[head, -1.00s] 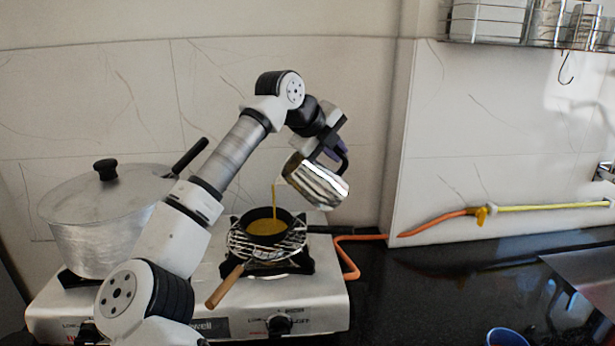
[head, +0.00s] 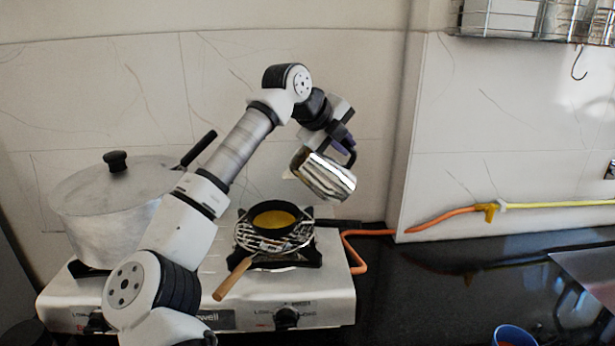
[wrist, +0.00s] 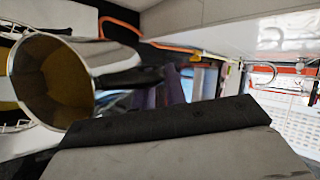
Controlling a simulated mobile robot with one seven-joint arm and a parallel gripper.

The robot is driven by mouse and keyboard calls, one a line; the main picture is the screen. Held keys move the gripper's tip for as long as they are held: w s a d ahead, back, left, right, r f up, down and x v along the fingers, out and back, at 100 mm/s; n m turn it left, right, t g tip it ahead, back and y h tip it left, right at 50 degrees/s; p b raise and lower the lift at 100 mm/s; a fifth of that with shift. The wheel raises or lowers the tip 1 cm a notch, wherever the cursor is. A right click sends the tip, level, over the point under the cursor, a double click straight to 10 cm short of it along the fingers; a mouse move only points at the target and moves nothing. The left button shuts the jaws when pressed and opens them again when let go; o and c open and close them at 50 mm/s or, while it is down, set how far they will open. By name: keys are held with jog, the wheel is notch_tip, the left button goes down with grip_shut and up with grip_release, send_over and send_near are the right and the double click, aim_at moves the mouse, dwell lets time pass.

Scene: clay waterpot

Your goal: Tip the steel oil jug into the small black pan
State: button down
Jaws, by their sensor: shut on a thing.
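The steel oil jug (head: 326,178) is tilted, mouth to the left, in the air above and right of the small black pan (head: 288,233). My gripper (head: 346,147) is shut on the jug's dark handle at its right side. In the wrist view the jug (wrist: 88,58) is at the left, its mouth facing the camera and a dull yellow-brown inside. My gripper's purple fingers (wrist: 162,92) are beside its handle. The pan holds a pool of yellow oil. No stream shows between jug and pan.
The pan rests on a round wire grill (head: 244,238) with a wooden handle (head: 234,279), on a steel gas stove (head: 255,318). A large lidded pot (head: 100,225) stands at left. An orange hose (head: 358,250) runs right. A blue cup (head: 512,335) is at the bottom right.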

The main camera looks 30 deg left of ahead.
jog(key=shift+w+d+r+g+y+p, duration=0.15)
jog(key=shift+d+r+g+y+p, duration=0.1)
jog(key=shift+r+p, duration=0.6)
jog(key=shift+w+d+r+g+y+p, duration=0.15)
jog(key=shift+r+y+p, duration=0.1)
jog(key=shift+r+p, duration=0.55)
notch_tip(320, 180, down, 3)
jog(key=shift+b, duration=1.2)
jog(key=shift+s+a, duration=0.1)
